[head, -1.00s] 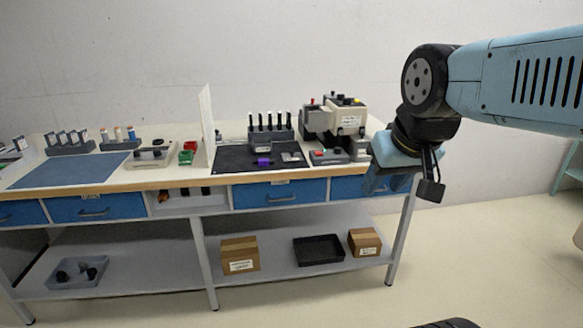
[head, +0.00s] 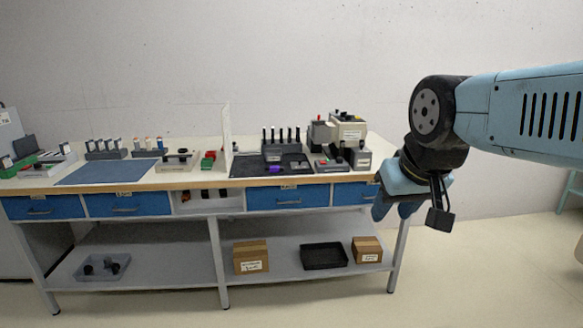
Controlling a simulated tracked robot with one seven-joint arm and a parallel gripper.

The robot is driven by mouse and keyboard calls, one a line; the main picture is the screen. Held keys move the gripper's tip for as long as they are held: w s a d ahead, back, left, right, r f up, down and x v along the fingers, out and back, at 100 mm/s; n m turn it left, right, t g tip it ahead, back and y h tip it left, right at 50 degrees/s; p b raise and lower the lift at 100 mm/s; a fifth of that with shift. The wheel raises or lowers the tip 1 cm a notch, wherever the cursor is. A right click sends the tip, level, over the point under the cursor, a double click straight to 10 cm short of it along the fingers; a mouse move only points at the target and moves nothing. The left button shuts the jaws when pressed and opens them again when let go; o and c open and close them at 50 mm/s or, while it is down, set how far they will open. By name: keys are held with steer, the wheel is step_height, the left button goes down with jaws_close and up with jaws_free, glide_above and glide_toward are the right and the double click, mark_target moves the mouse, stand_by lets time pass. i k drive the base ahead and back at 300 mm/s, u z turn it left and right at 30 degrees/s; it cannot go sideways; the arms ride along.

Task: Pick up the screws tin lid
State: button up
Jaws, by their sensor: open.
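I cannot make out a screws tin or its lid for certain; the things on the workbench (head: 140,184) are too small to read. My gripper (head: 392,210) hangs at the right end of the bench, in front of its front edge and apart from the things on top. Its jaws are open, and I see nothing between them. The arm comes in from the right and hides part of the bench's right end.
The bench top holds a blue mat (head: 105,172), a white upright divider (head: 227,135), a black mat (head: 243,169) and a grey machine (head: 347,128). Cardboard boxes (head: 251,257) and a black tray (head: 324,256) stand on the lower shelf. The floor (head: 480,270) at right is clear.

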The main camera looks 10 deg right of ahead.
mark_target(299, 165)
steer(key=u, duration=0.2)
steer(key=i, duration=1.9)
steer(key=z, duration=0.7)
steer(key=k, duration=0.9)
steer(key=z, duration=0.15)
steer(key=i, duration=0.9)
steer(key=u, duration=0.05)
